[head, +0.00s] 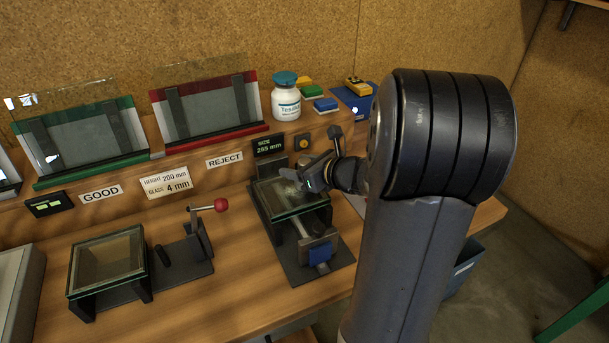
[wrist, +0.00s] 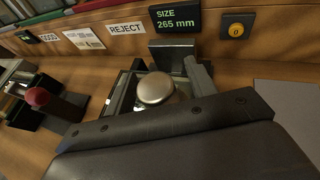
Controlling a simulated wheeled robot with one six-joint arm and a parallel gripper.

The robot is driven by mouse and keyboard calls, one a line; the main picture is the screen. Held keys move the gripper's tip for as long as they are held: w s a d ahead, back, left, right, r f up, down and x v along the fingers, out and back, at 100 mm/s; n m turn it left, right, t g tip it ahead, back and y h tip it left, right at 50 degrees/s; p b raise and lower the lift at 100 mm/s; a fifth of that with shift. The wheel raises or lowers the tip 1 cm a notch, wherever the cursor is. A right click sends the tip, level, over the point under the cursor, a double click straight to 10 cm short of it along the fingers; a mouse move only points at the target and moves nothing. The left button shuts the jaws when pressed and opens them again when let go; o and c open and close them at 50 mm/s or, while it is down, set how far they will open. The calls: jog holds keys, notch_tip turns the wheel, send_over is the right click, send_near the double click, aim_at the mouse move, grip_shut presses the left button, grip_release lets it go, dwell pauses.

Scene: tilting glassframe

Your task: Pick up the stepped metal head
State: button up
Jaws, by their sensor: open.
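The stepped metal head shows in the wrist view as a rounded, shiny metal cap (wrist: 155,88); its steps cannot be made out from above. It sits over the dark fixture at the right of the bench. My gripper (head: 305,174) is open just above that fixture (head: 295,272). In the wrist view the cap appears between the fingers, in front of the dark palm. I cannot tell whether either finger touches it. In the head view my gripper and arm largely hide the cap.
A second glass frame fixture (head: 108,262) and a red-knobbed lever (head: 220,205) stand to the left. Behind are a size display (head: 269,146), a white bottle (head: 286,100) and green and red racks (head: 205,105). Bare bench lies between the two fixtures.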

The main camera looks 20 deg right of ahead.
grip_shut()
dwell(0.5)
jog(key=shift+r, duration=0.1)
